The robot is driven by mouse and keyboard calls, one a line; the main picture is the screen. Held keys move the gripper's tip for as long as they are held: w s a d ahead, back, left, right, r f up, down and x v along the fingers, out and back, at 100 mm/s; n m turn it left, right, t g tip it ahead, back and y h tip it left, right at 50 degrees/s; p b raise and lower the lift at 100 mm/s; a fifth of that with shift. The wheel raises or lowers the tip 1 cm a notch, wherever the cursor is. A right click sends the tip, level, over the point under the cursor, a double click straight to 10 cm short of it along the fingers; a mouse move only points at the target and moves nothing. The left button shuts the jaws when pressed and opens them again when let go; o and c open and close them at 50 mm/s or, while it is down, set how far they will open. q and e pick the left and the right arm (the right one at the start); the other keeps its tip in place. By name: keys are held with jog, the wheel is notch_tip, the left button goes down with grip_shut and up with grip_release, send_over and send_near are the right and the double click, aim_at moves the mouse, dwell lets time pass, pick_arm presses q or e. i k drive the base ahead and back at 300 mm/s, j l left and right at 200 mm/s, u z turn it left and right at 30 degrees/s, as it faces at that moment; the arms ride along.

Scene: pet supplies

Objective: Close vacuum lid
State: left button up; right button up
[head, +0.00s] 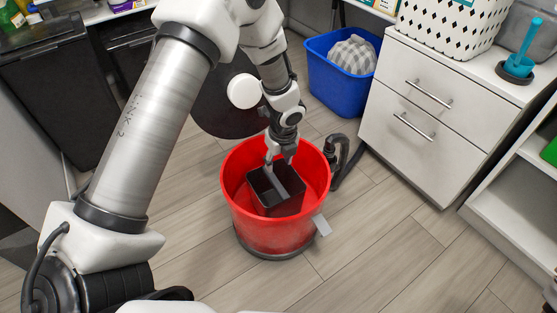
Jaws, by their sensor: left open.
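The vacuum is a red round tub (237,207) standing on the floor near the middle of the head view. Its dark round lid (212,112) is raised behind the tub's rear rim, and my left arm hides part of it. A black box-shaped insert (262,197) shows inside the open tub. My left gripper (279,164) is open and points down over the tub's rear part, close above or inside the insert; contact cannot be told. It is in front of the lid. My right gripper is not in view.
A black hose (345,165) stands by the tub's right side, and a grey tab (322,226) sticks out at its front right. A blue bin (335,83) and a white drawer cabinet (400,135) stand behind to the right. Floor in front is clear.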

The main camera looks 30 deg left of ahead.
aim_at(226, 103)
jog(key=u, duration=1.35)
